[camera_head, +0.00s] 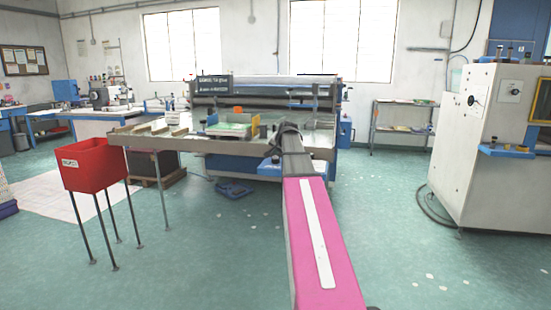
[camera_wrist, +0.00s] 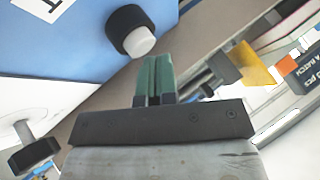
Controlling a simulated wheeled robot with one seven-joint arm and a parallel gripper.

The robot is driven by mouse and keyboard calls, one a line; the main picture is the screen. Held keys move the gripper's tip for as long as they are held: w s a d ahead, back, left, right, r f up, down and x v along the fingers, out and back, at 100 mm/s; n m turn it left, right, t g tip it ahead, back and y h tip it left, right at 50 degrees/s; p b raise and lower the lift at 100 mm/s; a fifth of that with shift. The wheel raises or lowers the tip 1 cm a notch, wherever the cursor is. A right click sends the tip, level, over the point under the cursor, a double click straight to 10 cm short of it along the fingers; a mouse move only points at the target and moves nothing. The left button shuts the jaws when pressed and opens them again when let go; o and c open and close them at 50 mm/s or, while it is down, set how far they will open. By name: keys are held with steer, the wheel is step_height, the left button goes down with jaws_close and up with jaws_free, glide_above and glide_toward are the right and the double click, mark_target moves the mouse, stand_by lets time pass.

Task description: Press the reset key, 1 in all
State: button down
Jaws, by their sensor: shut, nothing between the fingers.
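A white push button in a thick black collar (camera_wrist: 143,42) sticks out from a blue panel (camera_wrist: 75,50) in the wrist view. It is probably the reset key, but I can read no name on it. My gripper (camera_wrist: 156,58) is shut and empty, its two green fingers side by side. The fingertips appear just below and right of the button; I cannot tell whether they touch it. A white label (camera_wrist: 45,8) on the panel is cut off. In the head view my gripper is hidden at the far end of my pink arm, by the long machine's table (camera_head: 185,142).
A black knob (camera_wrist: 33,155) stands out at lower left in the wrist view. A red bin on legs (camera_head: 90,165) is left of the table in the head view. A large white machine (camera_head: 490,150) stands at right. The green floor between is mostly clear.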

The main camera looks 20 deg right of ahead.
steer(key=shift+f, duration=0.45)
stand_by(0.5)
steer(key=shift+r, duration=0.95)
steer(key=shift+r, duration=0.1)
steer(key=shift+r, duration=2.45)
steer(key=shift+s, duration=0.15)
